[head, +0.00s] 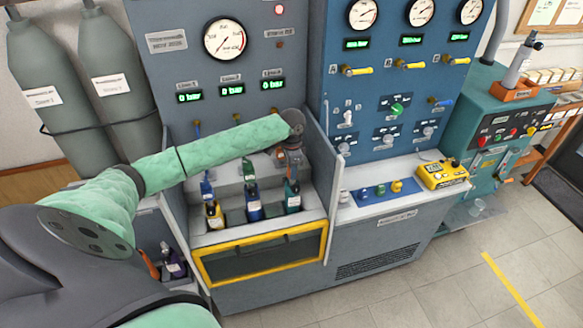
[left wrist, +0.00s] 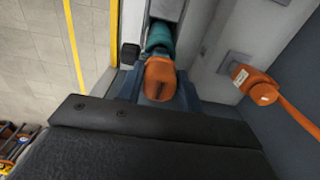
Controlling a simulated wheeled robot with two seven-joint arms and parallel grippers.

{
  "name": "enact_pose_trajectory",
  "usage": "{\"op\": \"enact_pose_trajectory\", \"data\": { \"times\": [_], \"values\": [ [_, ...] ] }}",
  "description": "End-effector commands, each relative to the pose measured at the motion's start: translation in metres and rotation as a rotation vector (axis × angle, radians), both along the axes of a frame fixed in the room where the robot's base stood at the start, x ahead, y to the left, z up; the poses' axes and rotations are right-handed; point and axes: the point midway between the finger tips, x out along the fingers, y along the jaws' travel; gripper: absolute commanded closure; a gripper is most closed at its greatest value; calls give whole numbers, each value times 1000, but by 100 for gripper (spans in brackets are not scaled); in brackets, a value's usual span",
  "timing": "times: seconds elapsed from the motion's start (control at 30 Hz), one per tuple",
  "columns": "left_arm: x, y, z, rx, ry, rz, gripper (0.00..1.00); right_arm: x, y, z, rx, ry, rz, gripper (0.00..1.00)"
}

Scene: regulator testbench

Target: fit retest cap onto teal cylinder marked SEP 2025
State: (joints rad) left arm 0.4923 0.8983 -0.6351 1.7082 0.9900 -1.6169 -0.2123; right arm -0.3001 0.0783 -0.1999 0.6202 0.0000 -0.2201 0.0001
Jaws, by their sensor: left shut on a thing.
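My left gripper (head: 289,160) reaches in from the left over the right-hand slot of the bench bay and points down. In the left wrist view its fingers (left wrist: 160,88) are closed around an orange cap-like piece (left wrist: 160,75) with a dark slot. The teal cylinder (left wrist: 158,38) shows just beyond the orange piece and in line with it; I cannot tell whether the two touch or are seated. In the head view the teal cylinder (head: 292,197) stands upright below the gripper, its top hidden. Its label is too small to read. My right gripper is not in view.
A yellow-collared cylinder (head: 214,215) and a blue cylinder (head: 254,207) stand in the slots to the left. A yellow-framed guard (head: 262,258) fronts the bay, with grey side walls. In the left wrist view an orange hose connector (left wrist: 255,86) is at the right.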

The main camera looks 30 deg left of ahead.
Motion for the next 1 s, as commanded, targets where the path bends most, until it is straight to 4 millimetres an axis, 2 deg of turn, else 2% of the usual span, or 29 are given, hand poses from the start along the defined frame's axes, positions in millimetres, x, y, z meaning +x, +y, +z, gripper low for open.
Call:
{"op": "enact_pose_trajectory", "data": {
  "times": [0.27,0.3,0.4,0.43,0.77,1.0],
  "values": [
    [0,0,-4,0,0,0,86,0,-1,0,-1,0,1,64],
    [0,0,-4,0,0,0,60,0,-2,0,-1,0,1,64],
    [0,0,-4,0,0,0,41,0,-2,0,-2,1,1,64],
    [0,0,-3,0,0,0,39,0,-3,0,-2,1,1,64],
    [0,0,-1,0,-1,0,39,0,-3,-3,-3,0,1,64],
    [1,0,26,1,-3,-2,39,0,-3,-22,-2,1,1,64]
  ]
}}
